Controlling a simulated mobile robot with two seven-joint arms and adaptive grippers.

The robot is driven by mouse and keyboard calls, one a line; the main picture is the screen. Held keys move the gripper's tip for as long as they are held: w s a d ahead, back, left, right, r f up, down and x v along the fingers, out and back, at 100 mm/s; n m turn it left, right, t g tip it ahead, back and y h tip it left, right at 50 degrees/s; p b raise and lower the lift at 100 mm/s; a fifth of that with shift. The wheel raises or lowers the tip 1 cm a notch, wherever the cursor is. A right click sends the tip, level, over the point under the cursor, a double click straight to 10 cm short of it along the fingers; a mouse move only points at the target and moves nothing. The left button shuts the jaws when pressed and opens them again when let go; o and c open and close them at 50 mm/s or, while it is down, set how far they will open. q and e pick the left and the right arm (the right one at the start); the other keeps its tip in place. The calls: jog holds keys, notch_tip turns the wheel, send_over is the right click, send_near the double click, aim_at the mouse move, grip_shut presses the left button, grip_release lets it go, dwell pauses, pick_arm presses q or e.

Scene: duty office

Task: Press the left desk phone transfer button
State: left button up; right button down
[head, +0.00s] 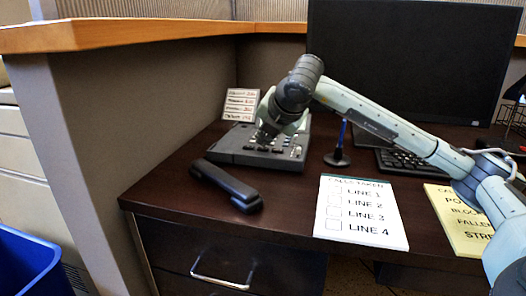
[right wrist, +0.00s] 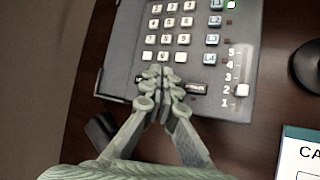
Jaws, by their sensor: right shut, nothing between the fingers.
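A grey desk phone (head: 232,152) sits on the dark desk, the only phone in view. My right gripper (head: 266,138) is over the phone. In the right wrist view its fingertips (right wrist: 165,78) are shut together, empty, just below the keypad's bottom row. Dark keys lie beside the fingertips, one to the right (right wrist: 197,88). Their labels are unreadable, so I cannot tell which is transfer, nor whether the fingers touch. My left gripper is out of view.
The black handset (head: 228,186) lies off the phone near the desk's front. A label card (head: 241,105) stands behind the phone. Right are a pen stand (head: 337,158), a calls-taken pad (head: 360,212), a yellow pad (head: 455,215), a keyboard (head: 402,162) and a monitor (head: 420,60).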

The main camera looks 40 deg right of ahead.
aim_at(265, 149)
jog(key=shift+f+b, duration=0.4)
jog(key=shift+b, duration=0.2)
dwell(0.6)
jog(key=shift+r, duration=0.15)
dwell(0.3)
jog(key=shift+r+p, duration=0.35)
jog(key=shift+r, duration=0.3)
jog(key=shift+r, duration=0.15)
jog(key=shift+r+p, duration=1.55)
jog(key=shift+r, duration=0.9)
jog(key=shift+f, duration=0.1)
